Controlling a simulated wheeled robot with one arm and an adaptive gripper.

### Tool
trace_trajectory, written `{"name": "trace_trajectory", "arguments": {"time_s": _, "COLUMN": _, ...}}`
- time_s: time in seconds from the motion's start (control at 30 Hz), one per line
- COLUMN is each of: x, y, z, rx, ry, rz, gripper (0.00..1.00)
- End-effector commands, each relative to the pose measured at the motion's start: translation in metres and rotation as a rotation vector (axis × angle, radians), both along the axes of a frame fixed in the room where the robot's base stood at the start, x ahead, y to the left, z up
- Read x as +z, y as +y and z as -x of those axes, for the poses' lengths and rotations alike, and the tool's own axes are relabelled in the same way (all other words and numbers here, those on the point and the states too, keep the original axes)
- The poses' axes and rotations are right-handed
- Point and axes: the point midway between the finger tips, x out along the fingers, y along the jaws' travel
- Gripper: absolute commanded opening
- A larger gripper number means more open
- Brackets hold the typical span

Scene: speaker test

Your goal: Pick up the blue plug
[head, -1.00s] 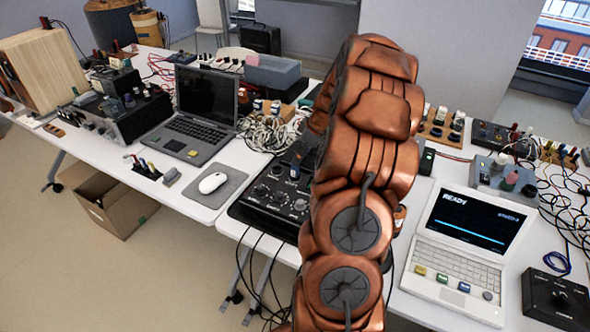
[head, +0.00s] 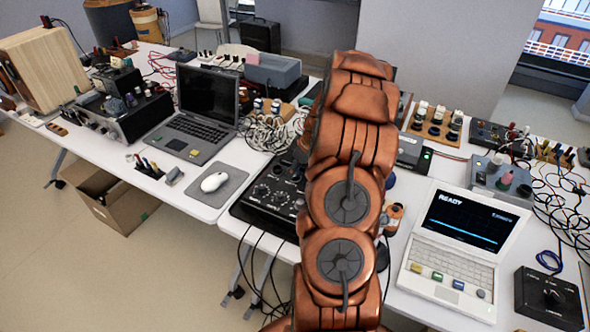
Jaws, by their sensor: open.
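I cannot make out the blue plug for certain. A small dark blue thing (head: 390,181) shows just right of my arm, partly hidden and too small to identify. My copper-coloured arm rises through the middle of the head view and covers part of the table. My gripper is not in view; it is hidden behind the arm or out of the picture.
A black mixer-like box with knobs (head: 272,197) stands left of my arm. Right of it are a white terminal reading "READY" (head: 450,262) and a black knob box (head: 548,297). A laptop (head: 200,118), a mouse (head: 214,181) and tangled cables crowd the left side.

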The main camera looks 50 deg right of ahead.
Motion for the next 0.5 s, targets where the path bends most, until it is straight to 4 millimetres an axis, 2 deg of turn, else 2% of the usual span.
{"name": "trace_trajectory", "arguments": {"time_s": 0.07, "x": 0.0, "y": 0.0, "z": 0.0001, "rx": 0.0, "ry": 0.0, "rz": 0.0, "gripper": 0.53}}
{"name": "trace_trajectory", "arguments": {"time_s": 0.5, "x": 0.0, "y": 0.0001, "z": 0.0003, "rx": -0.001, "ry": 0.0, "rz": -0.001, "gripper": 0.07}}
